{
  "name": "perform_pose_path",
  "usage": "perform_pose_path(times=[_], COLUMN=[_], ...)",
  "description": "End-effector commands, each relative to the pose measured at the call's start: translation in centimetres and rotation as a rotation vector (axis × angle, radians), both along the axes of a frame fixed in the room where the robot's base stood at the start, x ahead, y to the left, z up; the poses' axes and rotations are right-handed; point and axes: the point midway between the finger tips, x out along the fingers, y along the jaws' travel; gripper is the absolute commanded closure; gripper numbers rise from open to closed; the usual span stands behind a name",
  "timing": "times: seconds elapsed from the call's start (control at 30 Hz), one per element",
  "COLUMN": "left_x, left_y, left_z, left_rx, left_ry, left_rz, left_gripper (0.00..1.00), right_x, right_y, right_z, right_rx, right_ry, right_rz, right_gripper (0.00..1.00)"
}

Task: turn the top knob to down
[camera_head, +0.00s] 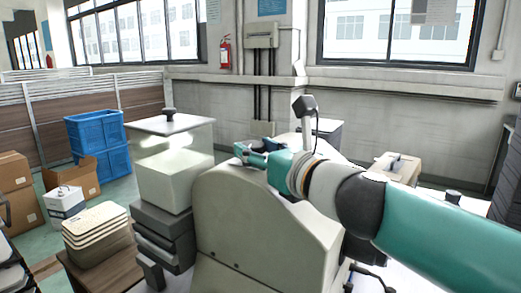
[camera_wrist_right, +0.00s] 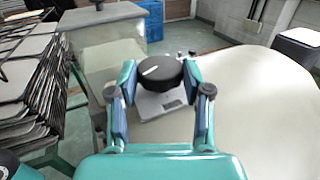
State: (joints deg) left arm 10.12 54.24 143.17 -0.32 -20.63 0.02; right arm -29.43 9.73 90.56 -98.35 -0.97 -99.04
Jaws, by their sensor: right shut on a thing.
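A round black knob (camera_wrist_right: 161,75) with a short white pointer line is between the two fingers of my right gripper (camera_wrist_right: 160,80) in the right wrist view. The fingers are shut on its sides. The white line lies toward the left of the knob's face, tilted slightly up to the right. A pale plate (camera_wrist_right: 158,105) lies behind the knob on a beige surface (camera_wrist_right: 245,110). In the head view my right gripper (camera_head: 255,153) reaches in from the right over the rounded beige housing (camera_head: 245,215); I cannot make out the knob clearly there. My left gripper is not in view.
A pale box (camera_head: 165,175) with a small black handle on top stands left of the housing. Blue crates (camera_head: 95,130), cardboard boxes (camera_head: 14,172) and stacked trays (camera_head: 97,225) are farther left. The wall has a red fire extinguisher (camera_head: 225,53).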

Motion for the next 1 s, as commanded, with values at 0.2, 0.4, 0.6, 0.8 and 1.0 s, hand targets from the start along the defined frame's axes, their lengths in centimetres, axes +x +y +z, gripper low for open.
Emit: perform_pose_path(times=[0.2, 0.4, 0.6, 0.8, 1.0], left_x=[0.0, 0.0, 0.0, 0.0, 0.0], left_y=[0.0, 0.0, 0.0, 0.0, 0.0], left_z=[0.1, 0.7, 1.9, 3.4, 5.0], left_rx=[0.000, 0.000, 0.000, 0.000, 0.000], left_ry=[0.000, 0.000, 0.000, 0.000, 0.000], left_rz=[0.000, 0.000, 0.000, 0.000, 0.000], left_gripper=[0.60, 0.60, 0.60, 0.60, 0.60], right_x=[0.0, 0.2, 0.4, 0.7, 1.0], right_y=[-0.1, -0.2, -0.4, -0.6, -0.7], right_z=[0.0, 0.1, 0.2, 0.3, 0.4], right_rx=[-0.001, -0.001, -0.001, 0.001, 0.002], right_ry=[0.001, 0.001, 0.003, 0.004, 0.003], right_rz=[0.011, 0.068, 0.191, 0.348, 0.499], right_gripper=[0.86, 0.86, 0.86, 0.86, 0.86])
